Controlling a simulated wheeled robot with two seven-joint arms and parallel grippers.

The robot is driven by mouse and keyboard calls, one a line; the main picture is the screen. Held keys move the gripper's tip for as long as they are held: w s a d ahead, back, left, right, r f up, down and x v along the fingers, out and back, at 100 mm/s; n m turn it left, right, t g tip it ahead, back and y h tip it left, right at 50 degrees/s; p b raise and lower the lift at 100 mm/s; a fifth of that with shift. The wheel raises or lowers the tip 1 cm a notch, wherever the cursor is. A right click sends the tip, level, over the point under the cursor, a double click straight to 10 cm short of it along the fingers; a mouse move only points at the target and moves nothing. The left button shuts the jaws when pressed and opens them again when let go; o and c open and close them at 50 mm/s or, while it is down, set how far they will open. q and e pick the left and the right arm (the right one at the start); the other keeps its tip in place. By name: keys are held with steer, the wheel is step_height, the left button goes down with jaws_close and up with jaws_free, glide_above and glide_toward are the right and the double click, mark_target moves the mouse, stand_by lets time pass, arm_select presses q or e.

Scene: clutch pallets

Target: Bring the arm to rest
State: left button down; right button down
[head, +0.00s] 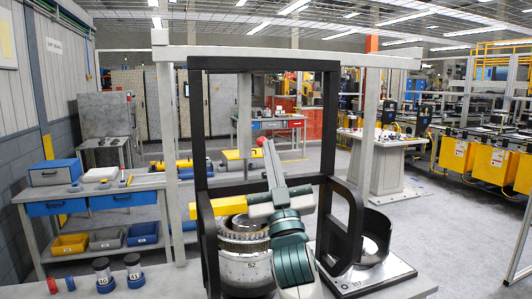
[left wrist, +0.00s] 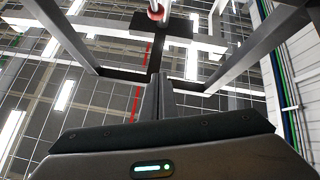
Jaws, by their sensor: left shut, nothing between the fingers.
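My left gripper (head: 268,148) points up in front of the black upright frame (head: 328,120). Its fingers are shut together with nothing between them. In the left wrist view the shut fingers (left wrist: 158,80) point toward the ceiling. Behind and below my arm stands a round grey metal clutch part (head: 243,265) marked 52, partly hidden by the arm. My right gripper is not in view.
A metal pallet plate (head: 398,270) with a dark curved holder (head: 378,232) is at the right. Small jars (head: 103,270) stand at the left front. A bench with blue drawers (head: 110,200) is at left. Grey posts and a crossbeam (head: 290,52) surround the frame.

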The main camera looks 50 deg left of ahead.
arm_select(q)
steer(key=shift+s+d+f, duration=0.25)
steer(key=shift+d+f, duration=0.05)
steer(key=shift+d, duration=0.15)
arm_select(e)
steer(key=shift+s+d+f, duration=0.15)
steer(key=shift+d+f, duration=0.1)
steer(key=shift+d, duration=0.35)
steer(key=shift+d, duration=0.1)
arm_select(q)
steer(key=shift+w, duration=0.1)
